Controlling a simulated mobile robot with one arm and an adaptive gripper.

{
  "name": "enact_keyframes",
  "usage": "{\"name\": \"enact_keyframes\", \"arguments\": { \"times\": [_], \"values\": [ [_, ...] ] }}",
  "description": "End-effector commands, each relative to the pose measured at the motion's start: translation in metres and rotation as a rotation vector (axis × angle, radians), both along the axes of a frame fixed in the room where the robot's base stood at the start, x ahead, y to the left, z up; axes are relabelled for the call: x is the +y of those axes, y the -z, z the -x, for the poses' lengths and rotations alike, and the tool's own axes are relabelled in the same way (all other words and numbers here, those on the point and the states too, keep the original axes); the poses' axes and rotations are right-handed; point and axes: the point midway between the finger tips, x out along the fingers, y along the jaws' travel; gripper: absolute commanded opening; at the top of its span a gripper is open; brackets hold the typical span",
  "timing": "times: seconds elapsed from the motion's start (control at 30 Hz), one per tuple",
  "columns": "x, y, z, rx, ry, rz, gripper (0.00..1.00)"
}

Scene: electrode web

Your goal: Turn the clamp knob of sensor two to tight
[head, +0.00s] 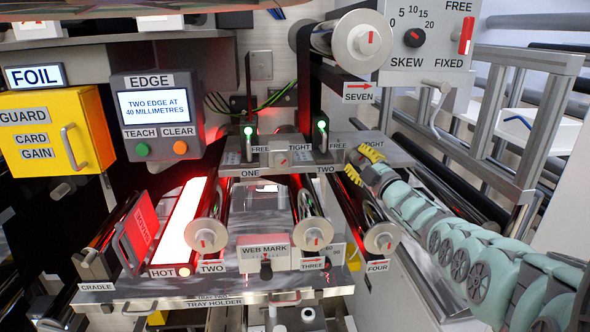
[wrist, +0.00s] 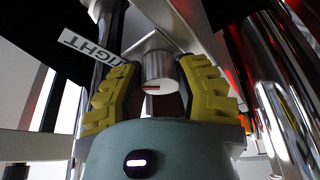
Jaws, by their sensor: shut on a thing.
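The clamp knob of sensor two (wrist: 158,70) is a short silver cylinder with a red line on its pale end face. In the wrist view the line lies roughly level, left of the face's middle. My gripper (wrist: 158,88) has yellow ribbed fingers on both sides of the knob and is shut on it. In the head view my gripper (head: 361,164) is at the right end of the sensor bar, hiding this knob. The TIGHT label (wrist: 87,47) shows left of the knob in the wrist view. Sensor two (head: 321,132) has a green light.
The knob of sensor one (head: 280,158) sits left on the same bar (head: 300,166). Rollers with end caps (head: 312,234) lie below. The skew panel (head: 425,40) hangs above right. In the wrist view a shiny roller (wrist: 280,110) stands close right of my gripper.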

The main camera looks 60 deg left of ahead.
Motion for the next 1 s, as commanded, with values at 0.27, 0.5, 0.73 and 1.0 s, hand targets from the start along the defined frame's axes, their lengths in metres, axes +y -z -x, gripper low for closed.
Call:
{"name": "enact_keyframes", "arguments": {
  "times": [0.27,0.5,0.73,1.0],
  "values": [
    [0.001,0.0,0.002,0.0,-0.004,-0.001,0.48],
    [0.001,0.0,0.001,-0.001,-0.003,0.0,0.65],
    [-0.001,0.0,0.0,-0.001,-0.001,0.001,0.65],
    [-0.014,0.008,0.0,0.003,0.0,0.008,0.65]
  ]
}}
